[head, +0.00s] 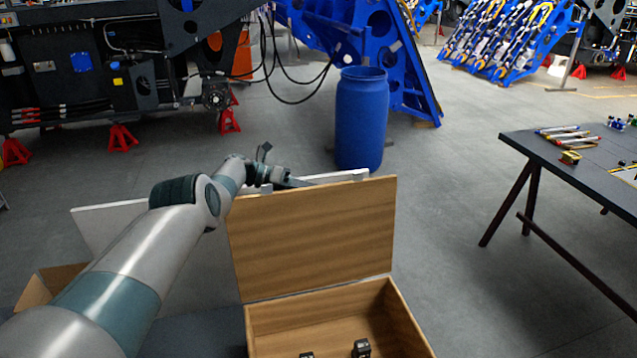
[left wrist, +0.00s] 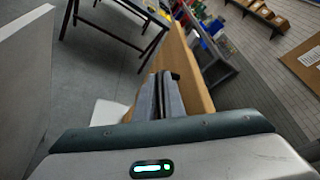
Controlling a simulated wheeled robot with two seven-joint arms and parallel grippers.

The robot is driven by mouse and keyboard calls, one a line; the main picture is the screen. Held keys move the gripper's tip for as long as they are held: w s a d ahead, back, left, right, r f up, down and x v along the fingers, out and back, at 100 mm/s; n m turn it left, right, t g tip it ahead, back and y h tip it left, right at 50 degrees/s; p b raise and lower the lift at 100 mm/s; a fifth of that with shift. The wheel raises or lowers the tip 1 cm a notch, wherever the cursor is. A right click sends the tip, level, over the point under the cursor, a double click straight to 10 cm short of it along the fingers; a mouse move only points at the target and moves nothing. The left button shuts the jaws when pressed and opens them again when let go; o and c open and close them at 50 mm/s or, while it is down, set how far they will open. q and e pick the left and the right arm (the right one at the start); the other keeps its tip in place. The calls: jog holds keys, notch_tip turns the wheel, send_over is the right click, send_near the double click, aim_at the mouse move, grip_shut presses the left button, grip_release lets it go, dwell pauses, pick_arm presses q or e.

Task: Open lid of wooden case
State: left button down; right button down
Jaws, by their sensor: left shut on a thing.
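The wooden case (head: 408,335) is at the bottom middle of the head view, with its inside exposed. Its lid (head: 312,245) stands raised, roughly upright, along the far side of the case. My left gripper (head: 300,183) is at the lid's top edge, left of its middle, and is shut on it. In the left wrist view the gripper's fingers (left wrist: 160,95) lie close together against the wooden lid (left wrist: 178,52); the exact contact is partly hidden. My right gripper is not in view.
Small black items (head: 361,348) lie in the case. A white panel (head: 105,225) stands behind my left arm. A blue barrel (head: 362,120) stands beyond the lid. A dark table (head: 590,165) with tools is at right; open floor lies between it and the case.

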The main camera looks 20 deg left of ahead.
pick_arm(q)
jog(key=shift+f, duration=0.25)
jog(key=shift+s, duration=0.1)
jog(key=c, duration=2.1)
grip_release()
jog(key=shift+r, duration=0.1)
jog(key=shift+a+r, duration=0.1)
jog(key=shift+a+r, duration=0.2)
jog(key=shift+a, duration=0.25)
jog(key=shift+b+v, duration=2.95)
jog(key=shift+v, duration=5.25)
